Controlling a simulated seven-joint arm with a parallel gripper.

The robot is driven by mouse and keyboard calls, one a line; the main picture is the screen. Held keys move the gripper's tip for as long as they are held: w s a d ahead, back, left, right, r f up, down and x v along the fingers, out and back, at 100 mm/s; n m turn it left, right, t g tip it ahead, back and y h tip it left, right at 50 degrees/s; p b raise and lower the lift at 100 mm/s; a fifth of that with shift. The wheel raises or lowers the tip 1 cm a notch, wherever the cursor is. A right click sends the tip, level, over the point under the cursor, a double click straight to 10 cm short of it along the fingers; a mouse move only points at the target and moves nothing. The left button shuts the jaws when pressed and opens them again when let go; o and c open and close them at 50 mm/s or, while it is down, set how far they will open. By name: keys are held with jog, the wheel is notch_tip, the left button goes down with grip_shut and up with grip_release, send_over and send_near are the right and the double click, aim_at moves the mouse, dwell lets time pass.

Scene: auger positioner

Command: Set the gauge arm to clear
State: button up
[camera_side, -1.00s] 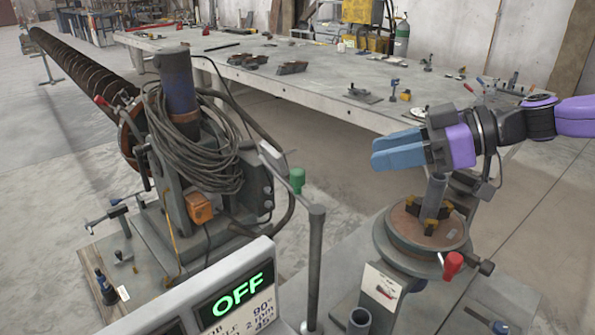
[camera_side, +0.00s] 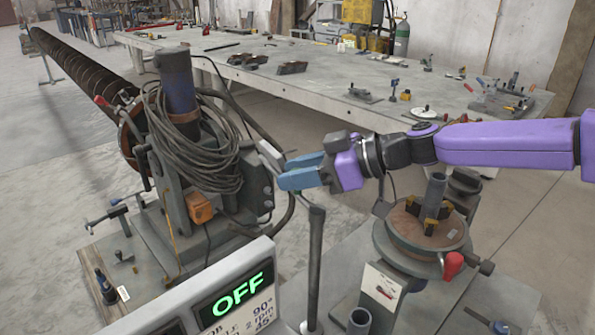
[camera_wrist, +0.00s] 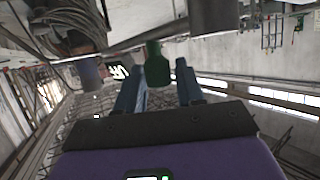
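The gauge arm (camera_side: 298,197) is a thin grey bar on top of an upright grey post (camera_side: 315,265). It slopes up and left toward a pale flat tip (camera_side: 271,158) close to the motor housing of the auger. Its green knob (camera_wrist: 157,65) shows in the wrist view between and just beyond my fingertips; in the side view my fingers hide it. My gripper (camera_side: 290,172) has blue fingers and reaches in from the right, level with the bar. In the wrist view my gripper (camera_wrist: 158,85) is open, with a finger on each side of the knob. Contact cannot be told.
The auger (camera_side: 80,68) and its coiled cable (camera_side: 190,145) stand left. A display (camera_side: 235,300) reading OFF is in front. A round rusty turntable (camera_side: 427,232) with clamps and a red knob (camera_side: 453,265) lies below my arm. A long workbench (camera_side: 300,70) is behind.

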jog(key=shift+a, duration=0.1)
grip_shut()
jog(key=shift+a, duration=0.1)
jog(key=shift+s+a+n+g+y, duration=0.15)
jog(key=shift+s+a+n+g, duration=0.1)
jog(key=shift+n+g, duration=0.5)
jog(key=shift+s+a+n+g+y, duration=0.15)
jog(key=shift+a+n+g, duration=0.1)
jog(key=shift+n+g, duration=0.5)
grip_release()
jog(key=shift+d, duration=0.1)
